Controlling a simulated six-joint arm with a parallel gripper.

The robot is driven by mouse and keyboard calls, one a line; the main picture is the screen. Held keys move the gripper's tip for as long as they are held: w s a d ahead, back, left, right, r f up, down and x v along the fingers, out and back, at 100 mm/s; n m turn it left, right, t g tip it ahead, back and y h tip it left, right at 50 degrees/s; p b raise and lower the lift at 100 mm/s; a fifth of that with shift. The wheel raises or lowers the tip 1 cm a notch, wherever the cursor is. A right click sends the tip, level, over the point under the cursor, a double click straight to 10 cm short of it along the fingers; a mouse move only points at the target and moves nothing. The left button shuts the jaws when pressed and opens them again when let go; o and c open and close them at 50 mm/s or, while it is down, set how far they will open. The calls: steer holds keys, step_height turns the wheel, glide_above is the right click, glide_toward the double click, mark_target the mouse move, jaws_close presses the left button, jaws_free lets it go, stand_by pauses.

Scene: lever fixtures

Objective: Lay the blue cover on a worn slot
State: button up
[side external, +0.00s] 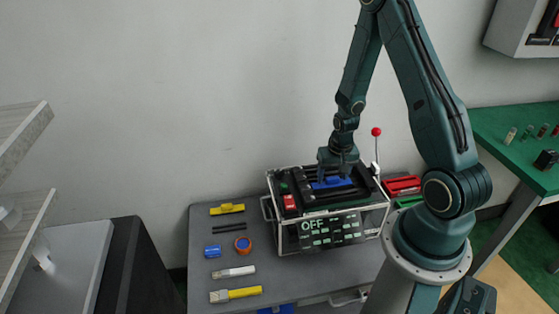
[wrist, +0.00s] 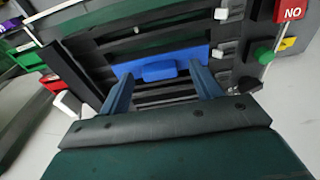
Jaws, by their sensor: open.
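The blue cover (side external: 331,183) lies flat on top of the slotted machine (side external: 297,240). In the wrist view the cover (wrist: 186,62) is a flat blue plate with a raised block in its middle, lying across dark slots (wrist: 150,98). My gripper (side external: 337,168) is just above the cover, pointing down. In the wrist view my gripper (wrist: 160,76) is open, with one finger on each side of the raised block and gaps between. I cannot tell which slot is worn. Whether the fingers touch the plate is unclear.
The machine's front display reads OFF, and a red switch (side external: 290,202) is at its left. A red-knobbed lever (side external: 376,132) stands at its back right. Red and green pieces lie right.

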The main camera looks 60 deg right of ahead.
steer(key=shift+r, duration=0.1)
step_height(320, 180, up, 14)
steer(key=s+a, duration=0.1)
steer(key=shift+f, duration=0.25)
stand_by(0.7)
steer(key=shift+s+a, duration=0.1)
stand_by(0.3)
steer(key=shift+r, duration=0.1)
steer(key=a+r+n+t, duration=0.2)
steer(key=a+r+n, duration=0.2)
steer(key=a+r, duration=0.7)
steer(key=s+a+r+n+t+y, duration=0.1)
steer(key=s+a+r+n+t, duration=0.1)
steer(key=s+a+r+n, duration=0.3)
steer(key=s+a+r, duration=0.2)
steer(key=s+r, duration=0.2)
steer(key=shift+s+a+t, duration=0.15)
steer(key=shift+a+t, duration=0.15)
